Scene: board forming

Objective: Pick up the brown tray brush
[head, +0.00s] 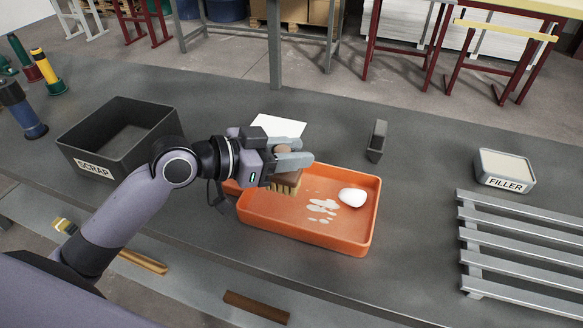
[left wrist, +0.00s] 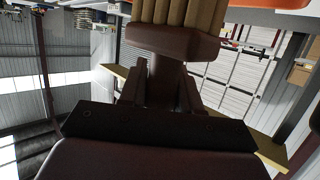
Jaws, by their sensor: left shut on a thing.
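The brown tray brush (head: 284,180) is held by my left gripper (head: 292,152) above the left part of the orange tray (head: 372,220). The gripper's fingers are shut on its brown handle, and the tan bristles point down. In the left wrist view the brush (left wrist: 172,42) is close up, with its brown block and bristles at the top of the picture. The tray holds a white lump (head: 352,197) and white smears. My arm and gripper hide the tray's left back corner. My right gripper is not in view.
A dark scrap bin (head: 70,140) stands at the left. A white sheet (head: 279,126) lies behind the gripper, and a small grey block (head: 377,141) stands right of it. A filler container (head: 503,171) and a slatted metal rack (head: 520,244) are at the right.

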